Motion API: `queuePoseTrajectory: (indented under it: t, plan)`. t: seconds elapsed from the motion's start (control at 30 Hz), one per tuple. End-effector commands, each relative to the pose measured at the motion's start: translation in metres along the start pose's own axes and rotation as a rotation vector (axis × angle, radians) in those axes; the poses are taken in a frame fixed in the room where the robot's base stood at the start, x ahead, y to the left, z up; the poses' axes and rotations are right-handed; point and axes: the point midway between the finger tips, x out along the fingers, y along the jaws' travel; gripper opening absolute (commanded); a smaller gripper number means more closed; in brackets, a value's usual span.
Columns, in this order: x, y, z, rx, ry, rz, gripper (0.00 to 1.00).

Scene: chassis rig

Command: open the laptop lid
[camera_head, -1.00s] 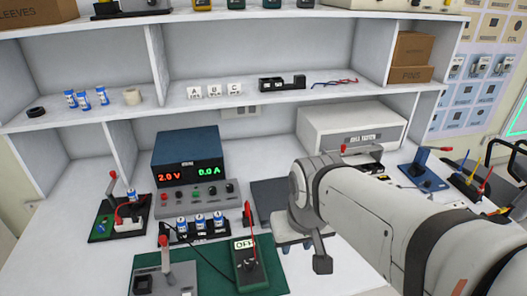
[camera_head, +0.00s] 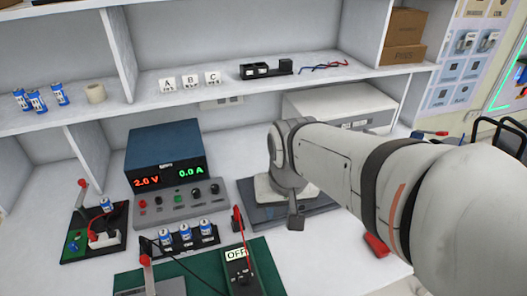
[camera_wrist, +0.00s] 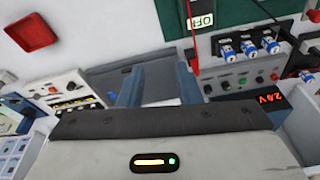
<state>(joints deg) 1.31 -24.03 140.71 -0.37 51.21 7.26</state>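The laptop (camera_head: 252,192) is a flat dark grey slab on the bench, to the right of the power supply. It looks closed, and my arm hides its middle. It also shows in the wrist view (camera_wrist: 155,72), behind my fingers. My gripper (camera_wrist: 158,82) has its two blue-grey fingers spread apart with nothing visible between them. In the head view my gripper (camera_head: 295,215) is over the laptop, near its front edge. I cannot tell whether the fingers touch it.
The power supply (camera_head: 165,165) reads 2.0 V and 0.0 A. A green mat (camera_head: 205,262) with a meter (camera_head: 240,272) lies in front left. Blue cells stand in a black holder (camera_head: 190,241). A red object (camera_head: 376,245) lies right of the laptop. A shelf (camera_head: 210,98) runs above.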

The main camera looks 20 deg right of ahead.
Motion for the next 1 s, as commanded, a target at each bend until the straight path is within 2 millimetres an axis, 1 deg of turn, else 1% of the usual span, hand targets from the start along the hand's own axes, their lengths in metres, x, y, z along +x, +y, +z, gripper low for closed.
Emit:
queuePoseTrajectory:
  t: [0.03,0.17,0.27,0.37,0.4,0.53,0.6,0.7,0.83,1.0]
  plan:
    - [0.01,0.003,-0.01,0.067,-0.015,0.006,0.31]
    - [0.033,0.014,-0.042,0.3,-0.049,0.023,0.31]
    - [0.054,0.026,-0.067,0.491,-0.074,0.041,0.31]
    - [0.079,0.041,-0.09,0.682,-0.097,0.062,0.31]
    - [0.09,0.047,-0.098,0.758,-0.107,0.071,0.31]
    - [0.126,0.068,-0.123,0.995,-0.131,0.103,0.31]
    - [0.144,0.079,-0.134,1.106,-0.141,0.119,0.31]
    - [0.165,0.092,-0.144,1.235,-0.152,0.14,0.31]
    - [0.183,0.103,-0.152,1.343,-0.159,0.157,0.31]
    - [0.197,0.108,-0.154,1.391,-0.163,0.166,0.31]
